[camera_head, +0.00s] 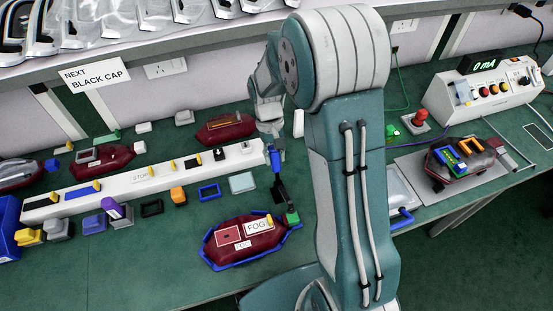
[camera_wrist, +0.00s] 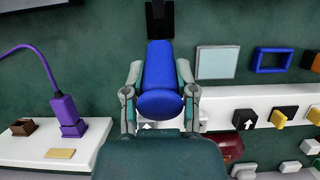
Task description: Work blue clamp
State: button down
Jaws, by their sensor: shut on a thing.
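The blue clamp handle (camera_head: 276,160) stands at the right end of the white rail, above a black part (camera_head: 279,190). My gripper (camera_head: 271,128) reaches down to it from above, partly hidden by my own arm. In the wrist view my gripper (camera_wrist: 160,80) has one finger on each side of the blue clamp handle (camera_wrist: 160,72) and is shut on it. The black part (camera_wrist: 159,20) shows just beyond the handle. A dark red lamp (camera_head: 262,241) with a FOG label lies in a blue-edged holder below, with a green block (camera_head: 292,216) at its upper right corner.
The white rail (camera_head: 120,186) carries several small caps. Loose blocks and frames lie along it, including a blue frame (camera_head: 208,191) and a pale plate (camera_head: 242,183). A meter box (camera_head: 484,92) reading 0 mA stands at right. Bare green bench lies at lower left.

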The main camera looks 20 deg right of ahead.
jog(key=shift+w+f+g, duration=0.65)
jog(key=shift+w+g, duration=0.1)
jog(key=shift+g, duration=0.55)
jog(key=shift+w+f+g, duration=0.6)
jog(key=shift+w+g, duration=0.1)
jog(key=shift+g, duration=0.6)
jog(key=shift+w+f+g, duration=0.65)
jog(key=shift+w+g, duration=0.1)
jog(key=shift+g, duration=0.55)
jog(key=shift+c, duration=2)
grip_release()
jog(key=shift+w+f, duration=0.1)
